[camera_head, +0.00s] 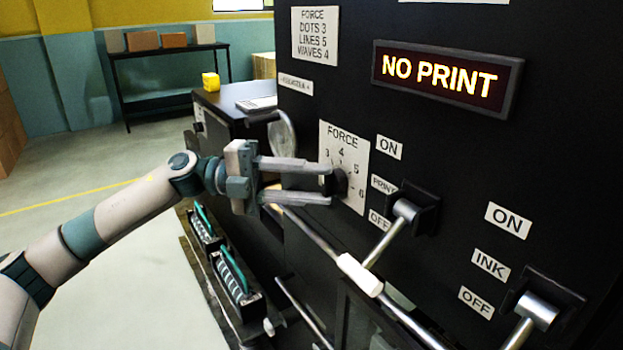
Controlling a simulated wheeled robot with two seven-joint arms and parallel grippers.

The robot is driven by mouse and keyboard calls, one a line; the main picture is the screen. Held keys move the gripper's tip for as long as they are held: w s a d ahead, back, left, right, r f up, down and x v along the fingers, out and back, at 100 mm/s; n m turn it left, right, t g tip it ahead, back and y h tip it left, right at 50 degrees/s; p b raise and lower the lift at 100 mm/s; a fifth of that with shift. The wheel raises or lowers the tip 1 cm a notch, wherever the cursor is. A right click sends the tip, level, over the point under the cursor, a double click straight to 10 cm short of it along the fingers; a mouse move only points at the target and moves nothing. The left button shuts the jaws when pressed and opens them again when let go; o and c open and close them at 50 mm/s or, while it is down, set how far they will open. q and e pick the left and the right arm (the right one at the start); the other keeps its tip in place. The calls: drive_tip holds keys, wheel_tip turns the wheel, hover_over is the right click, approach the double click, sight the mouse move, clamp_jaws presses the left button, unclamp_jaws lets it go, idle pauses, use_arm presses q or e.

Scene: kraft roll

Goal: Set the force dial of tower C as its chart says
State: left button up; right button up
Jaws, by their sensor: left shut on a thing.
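The force dial is a black knob (340,182) on a white plate (343,150) marked FORCE, with 3, 4, 5 and 6 readable around it. The knob's lower left part is hidden by my fingers, and I cannot tell for sure which number it points to. My left gripper (330,184) comes in from the left and is shut on the knob, one finger above and one below. A white chart (316,36) above reads FORCE, DOTS 3, LINES 5, WAVES 4. My right gripper is out of view.
A lit sign (446,78) reads NO PRINT. A print lever (403,215) and an ink lever (536,312) stick out at the right. Open floor lies at the left.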

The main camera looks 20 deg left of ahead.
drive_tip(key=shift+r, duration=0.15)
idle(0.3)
use_arm(q)
drive_tip(key=o, duration=1)
drive_tip(key=shift+o, duration=0.2)
drive_tip(key=shift+a, duration=0.1)
drive_tip(key=s+a+b, duration=0.2)
drive_tip(key=a+b, duration=0.4)
drive_tip(key=a, duration=1.1)
drive_tip(key=shift+b, duration=0.3)
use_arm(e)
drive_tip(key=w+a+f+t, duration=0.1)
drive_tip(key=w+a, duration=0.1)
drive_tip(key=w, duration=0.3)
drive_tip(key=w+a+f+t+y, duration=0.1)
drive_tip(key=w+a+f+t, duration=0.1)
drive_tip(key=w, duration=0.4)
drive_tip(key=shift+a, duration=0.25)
use_arm(q)
drive_tip(key=shift+s, duration=0.1)
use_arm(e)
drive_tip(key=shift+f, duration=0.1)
